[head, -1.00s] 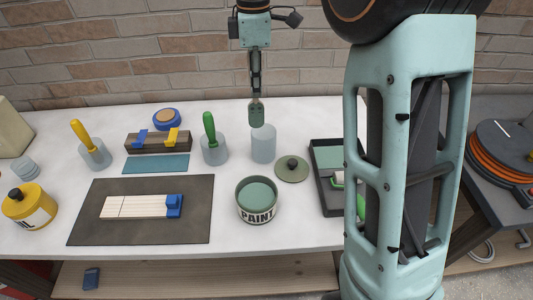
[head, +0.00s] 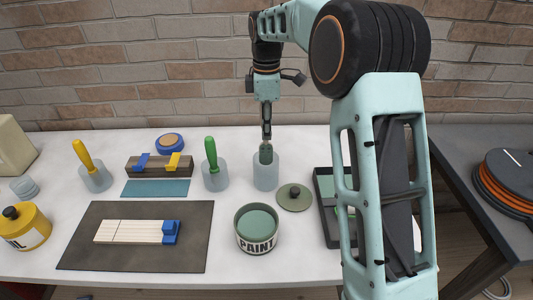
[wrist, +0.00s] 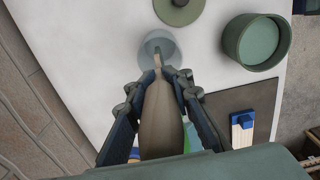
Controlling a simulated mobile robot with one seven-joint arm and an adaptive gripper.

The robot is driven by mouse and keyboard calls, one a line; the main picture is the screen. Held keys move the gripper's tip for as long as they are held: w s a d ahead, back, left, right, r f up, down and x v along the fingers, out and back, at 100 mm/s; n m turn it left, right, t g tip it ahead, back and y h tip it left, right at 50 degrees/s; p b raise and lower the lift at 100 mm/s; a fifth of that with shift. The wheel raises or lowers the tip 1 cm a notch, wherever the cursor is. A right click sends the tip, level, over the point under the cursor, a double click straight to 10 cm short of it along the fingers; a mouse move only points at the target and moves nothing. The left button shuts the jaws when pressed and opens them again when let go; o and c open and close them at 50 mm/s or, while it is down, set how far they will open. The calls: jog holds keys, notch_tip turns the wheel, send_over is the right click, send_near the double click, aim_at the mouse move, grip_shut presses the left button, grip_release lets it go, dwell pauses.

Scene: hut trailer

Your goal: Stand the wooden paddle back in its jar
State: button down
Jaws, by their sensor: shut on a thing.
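The wooden paddle (wrist: 160,120) is held upright between the fingers of my gripper (wrist: 165,76). The jar (head: 265,176) is a pale translucent cup standing upright on the white table. The paddle's lower end overlaps the jar's mouth and appears just inside the rim. In the wrist view the paddle points at the jar (wrist: 157,42), partly hiding it. Whether it touches the jar wall or bottom cannot be told.
An open paint can (head: 257,230) stands in front of the jar, with its lid (head: 293,197) to the right. A cup with a green-handled tool (head: 215,178) is close on the left. A dark tray (head: 327,222) lies right, partly behind my arm. The brick wall is behind.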

aim_at(266, 151)
notch_tip(266, 151, down, 7)
jog(key=shift+f, duration=0.3)
jog(key=c, duration=2)
grip_release()
jog(key=shift+f, duration=0.1)
notch_tip(266, 151, up, 12)
jog(key=shift+f, duration=0.15)
jog(key=shift+r, duration=0.35)
